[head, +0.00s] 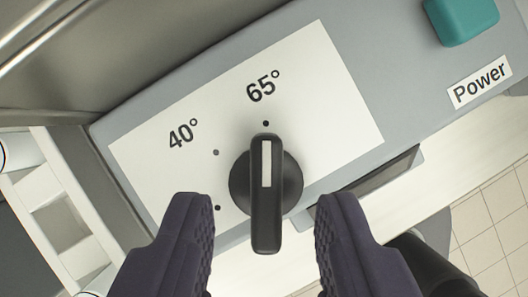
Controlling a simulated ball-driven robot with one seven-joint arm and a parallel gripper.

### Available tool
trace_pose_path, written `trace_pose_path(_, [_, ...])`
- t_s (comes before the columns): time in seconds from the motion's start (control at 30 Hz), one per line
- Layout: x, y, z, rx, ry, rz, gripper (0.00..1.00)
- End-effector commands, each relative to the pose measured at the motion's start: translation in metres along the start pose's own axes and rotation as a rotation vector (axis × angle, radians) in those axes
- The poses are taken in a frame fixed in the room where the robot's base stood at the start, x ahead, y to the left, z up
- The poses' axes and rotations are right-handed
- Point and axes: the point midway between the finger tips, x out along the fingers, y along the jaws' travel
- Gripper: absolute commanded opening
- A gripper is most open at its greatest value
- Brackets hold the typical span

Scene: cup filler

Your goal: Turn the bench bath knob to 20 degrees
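The black bath knob (266,215) sits on a white label plate (335,115) on the grey bench bath panel (400,60). Its white pointer mark faces up in the picture, toward the dot under "65°". Another dot lies below "40°", and a third dot shows at the lower left, by my left finger. No 20° label is visible; that part of the plate is partly hidden by my finger. My gripper (265,235) is open, its two dark purple fingers on either side of the knob's grip bar, with gaps on both sides.
A teal power button (461,20) with a "Power" label (479,83) is at the upper right of the panel. A white rack (60,210) stands at the left. A tiled floor (495,225) shows at the lower right.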

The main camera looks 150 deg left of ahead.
Motion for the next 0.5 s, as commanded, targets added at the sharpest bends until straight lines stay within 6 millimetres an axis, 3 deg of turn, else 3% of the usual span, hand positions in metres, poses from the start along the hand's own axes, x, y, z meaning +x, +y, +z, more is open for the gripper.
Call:
trace_pose_path(0.13, [0.014,0.0002,-0.0003,0.001,0.0,0.0,0.38])
trace_pose_path(0.4, [0.0154,0.0,-0.0007,0.0,0.0,-0.001,0.38])
trace_pose_path(0.5, [0.0153,0.0,-0.0007,0.0,0.0,-0.001,0.18])
